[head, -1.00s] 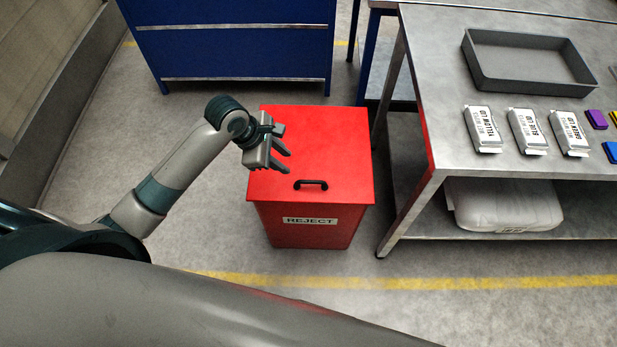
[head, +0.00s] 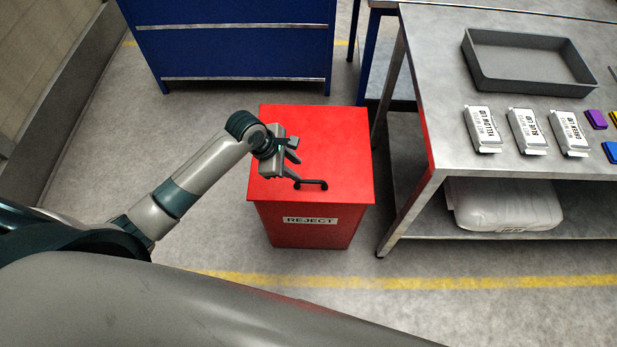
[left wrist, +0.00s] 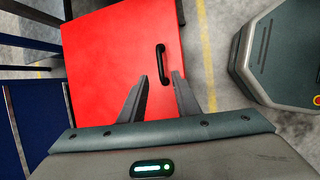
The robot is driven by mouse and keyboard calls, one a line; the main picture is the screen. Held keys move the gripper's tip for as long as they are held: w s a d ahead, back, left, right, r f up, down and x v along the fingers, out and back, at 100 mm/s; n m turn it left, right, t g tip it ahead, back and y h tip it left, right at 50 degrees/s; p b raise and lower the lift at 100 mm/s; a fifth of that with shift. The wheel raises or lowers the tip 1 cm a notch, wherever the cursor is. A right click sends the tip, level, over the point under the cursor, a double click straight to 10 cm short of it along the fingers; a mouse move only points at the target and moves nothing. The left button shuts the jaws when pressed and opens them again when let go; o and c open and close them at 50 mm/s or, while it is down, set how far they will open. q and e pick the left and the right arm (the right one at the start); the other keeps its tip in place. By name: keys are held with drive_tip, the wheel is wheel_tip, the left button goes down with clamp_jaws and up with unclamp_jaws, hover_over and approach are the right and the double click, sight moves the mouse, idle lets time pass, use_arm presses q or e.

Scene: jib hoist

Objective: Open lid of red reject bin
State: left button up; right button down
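The red reject bin (head: 310,225) stands on the floor with its flat red lid (head: 335,140) closed. A black bar handle (head: 311,184) lies near the lid's front edge, and a REJECT label is on the front face. My left gripper (head: 294,165) is over the lid, just behind and left of the handle. In the left wrist view its two fingers (left wrist: 160,98) are apart with nothing between them, and the handle (left wrist: 162,64) is beyond the fingertips, nearer the right finger. The lid (left wrist: 110,60) fills much of that view. My right gripper is not in view.
A steel table (head: 430,90) right of the bin holds a grey tray (head: 525,88), white labelled packs (head: 483,128) and coloured blocks. A white sack (head: 503,205) lies on its lower shelf. A blue cabinet (head: 235,50) stands behind. Floor in front is clear.

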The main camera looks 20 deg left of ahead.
sight(312, 181)
use_arm(q)
drive_tip(key=x, duration=1.1)
drive_tip(key=shift+r, duration=0.1)
clamp_jaws()
